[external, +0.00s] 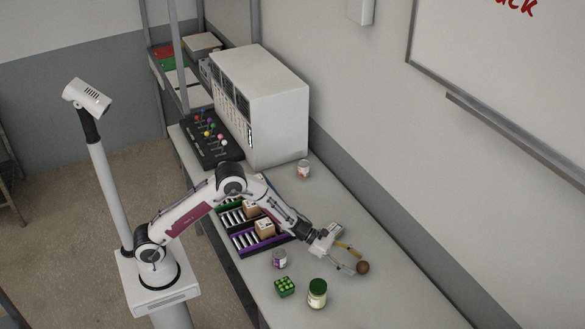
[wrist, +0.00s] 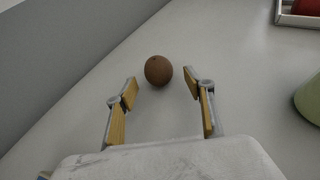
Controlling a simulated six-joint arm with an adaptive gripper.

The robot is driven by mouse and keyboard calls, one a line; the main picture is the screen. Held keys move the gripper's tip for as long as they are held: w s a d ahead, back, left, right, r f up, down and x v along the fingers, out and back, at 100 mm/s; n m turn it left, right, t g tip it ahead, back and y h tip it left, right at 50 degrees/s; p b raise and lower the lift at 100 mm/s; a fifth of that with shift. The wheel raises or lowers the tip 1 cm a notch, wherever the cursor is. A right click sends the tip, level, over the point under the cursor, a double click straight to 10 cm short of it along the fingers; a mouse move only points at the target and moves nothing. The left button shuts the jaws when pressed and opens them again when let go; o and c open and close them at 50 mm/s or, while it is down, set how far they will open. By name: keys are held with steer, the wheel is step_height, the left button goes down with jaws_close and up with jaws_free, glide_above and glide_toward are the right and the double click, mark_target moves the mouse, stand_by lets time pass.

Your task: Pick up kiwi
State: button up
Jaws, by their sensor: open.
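The kiwi (external: 362,267) is a small brown round fruit on the white table, at the end of my arm in the external view. It also shows in the wrist view (wrist: 158,70), whole and unobstructed, just beyond my fingertips and roughly centred between them. My gripper (wrist: 161,88) is open and empty, with its two yellow-padded fingers spread on either side of the line to the kiwi. In the external view my gripper (external: 350,259) is low over the table beside the kiwi. I cannot tell whether a finger touches it.
A green-lidded jar (external: 317,293), a green block (external: 285,287) and a small purple-labelled jar (external: 279,258) stand left of my gripper. A purple tray (external: 243,240) holds boxes. Another small jar (external: 303,169) stands near the white cabinet (external: 270,110). The table right of the kiwi is clear, up to the wall.

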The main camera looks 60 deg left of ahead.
mark_target(363, 267)
steer(key=shift+x, duration=2.35)
steer(key=shift+w+r, duration=0.1)
steer(key=c, duration=1.2)
